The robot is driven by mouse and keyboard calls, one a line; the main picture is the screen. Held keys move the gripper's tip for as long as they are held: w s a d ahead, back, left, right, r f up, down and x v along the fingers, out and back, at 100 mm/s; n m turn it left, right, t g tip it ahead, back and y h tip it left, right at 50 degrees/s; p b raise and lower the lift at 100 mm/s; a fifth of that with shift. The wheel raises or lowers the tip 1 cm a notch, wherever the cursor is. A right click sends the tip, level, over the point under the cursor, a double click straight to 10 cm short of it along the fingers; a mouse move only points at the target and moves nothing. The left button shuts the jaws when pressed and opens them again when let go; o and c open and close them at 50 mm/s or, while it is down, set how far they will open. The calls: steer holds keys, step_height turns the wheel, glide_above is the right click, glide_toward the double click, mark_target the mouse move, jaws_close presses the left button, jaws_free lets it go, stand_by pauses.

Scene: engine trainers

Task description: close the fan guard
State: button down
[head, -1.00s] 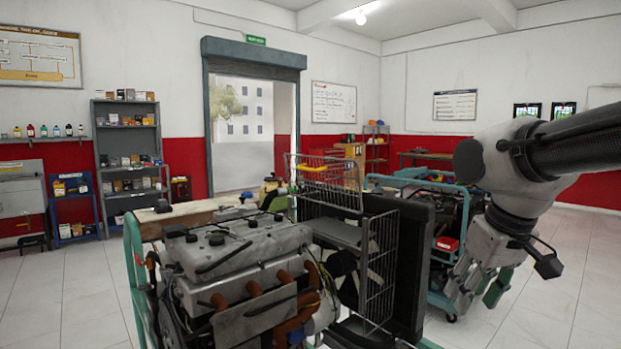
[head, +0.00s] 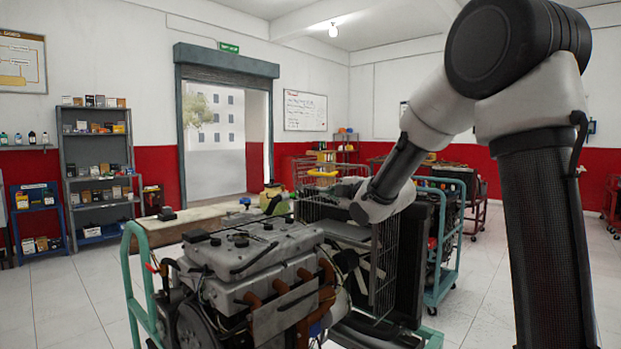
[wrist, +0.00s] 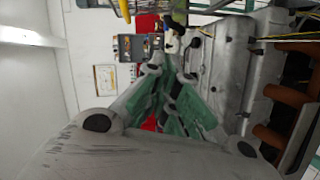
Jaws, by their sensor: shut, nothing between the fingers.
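The fan guard (head: 384,268) is a dark wire-mesh panel, upright in the head view between the engine (head: 250,262) and the black radiator (head: 412,262). It stands swung out, with the dark fan area (head: 345,262) exposed to its left. My arm reaches in from the right, and its wrist covers the guard's upper part. My gripper is mostly hidden behind my wrist in the head view. In the wrist view my gripper (wrist: 170,66) shows green finger pads drawn together, holding nothing. The engine's grey cover (wrist: 228,75) is to its right there. Contact with the guard cannot be made out.
A wire basket (head: 312,178) with a yellow item stands behind my wrist. The engine's green stand frame (head: 138,285) is at the front left. Another teal-framed trainer cart (head: 440,265) is behind the radiator at right. Tiled floor is open at the left.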

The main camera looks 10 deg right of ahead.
steer(key=w+a+r+n+y, duration=0.1)
steer(key=w+r, duration=0.1)
steer(key=w, duration=0.3)
steer(key=w+a+r+n+t, duration=0.1)
steer(key=w+n, duration=0.1)
steer(key=w, duration=0.4)
steer(key=shift+w+r+y, duration=0.25)
steer(key=shift+r+y, duration=0.15)
